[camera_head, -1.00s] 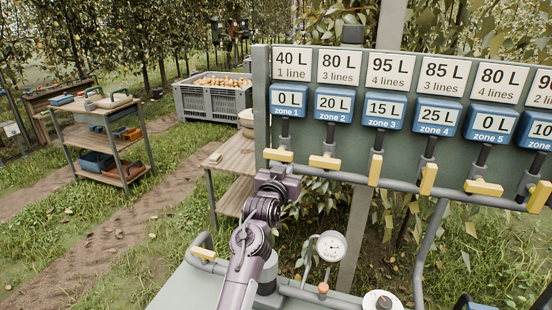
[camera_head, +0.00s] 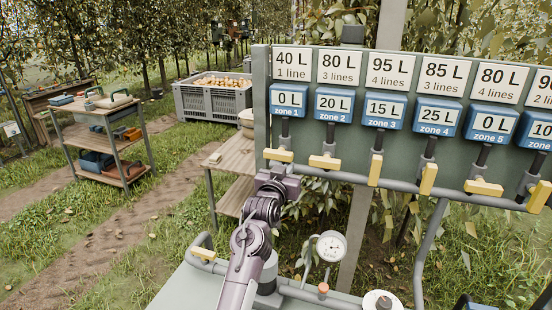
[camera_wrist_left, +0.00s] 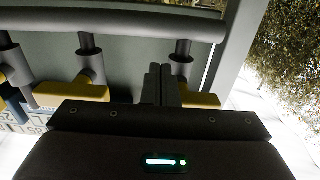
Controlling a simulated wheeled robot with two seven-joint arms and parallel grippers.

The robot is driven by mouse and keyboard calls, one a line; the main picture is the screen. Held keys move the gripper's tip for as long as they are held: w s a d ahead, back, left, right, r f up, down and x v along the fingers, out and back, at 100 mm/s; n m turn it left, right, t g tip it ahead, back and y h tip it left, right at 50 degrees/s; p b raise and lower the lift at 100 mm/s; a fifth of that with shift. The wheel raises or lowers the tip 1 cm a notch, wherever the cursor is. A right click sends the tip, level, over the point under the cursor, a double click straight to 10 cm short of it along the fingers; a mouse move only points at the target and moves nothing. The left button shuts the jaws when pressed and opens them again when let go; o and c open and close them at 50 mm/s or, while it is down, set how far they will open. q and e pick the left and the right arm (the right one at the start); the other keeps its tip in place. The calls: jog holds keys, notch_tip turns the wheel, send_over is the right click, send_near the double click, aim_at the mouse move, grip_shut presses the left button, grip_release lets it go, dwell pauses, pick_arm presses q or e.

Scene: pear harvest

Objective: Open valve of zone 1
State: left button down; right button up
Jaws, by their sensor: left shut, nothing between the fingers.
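The zone 1 valve has a yellow handle (camera_head: 279,155) lying crosswise under the blue zone 1 meter (camera_head: 287,100), which reads 0 L. The card above it (camera_head: 292,62) says 40 L, 1 line. My left gripper (camera_head: 277,170) is just below this handle, and its fingers are partly hidden in the head view. In the left wrist view my left gripper (camera_wrist_left: 160,76) is shut and empty, with its fingertips beside the zone 1 handle (camera_wrist_left: 202,99). Whether they touch it I cannot tell. My right gripper is not in view.
The zone 2 handle (camera_head: 325,162) is also crosswise, close to the right. The zone 3 handle (camera_head: 375,170) and zone 4 handle (camera_head: 428,179) point downward. A grey pipe (camera_head: 345,177) runs below the valves. A pressure gauge (camera_head: 331,246) stands lower down.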

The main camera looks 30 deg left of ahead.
aim_at(292, 156)
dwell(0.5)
pick_arm(q)
jog(key=shift+w+d+r+p, duration=0.15)
jog(key=shift+d+r+p, duration=0.25)
jog(key=shift+r+p, duration=0.25)
jog(key=shift+r, duration=0.1)
jog(key=shift+d+r+p, duration=0.25)
jog(key=shift+r+p, duration=0.4)
jog(key=shift+p, duration=0.1)
jog(key=shift+r+p, duration=0.75)
jog(key=shift+p, duration=0.05)
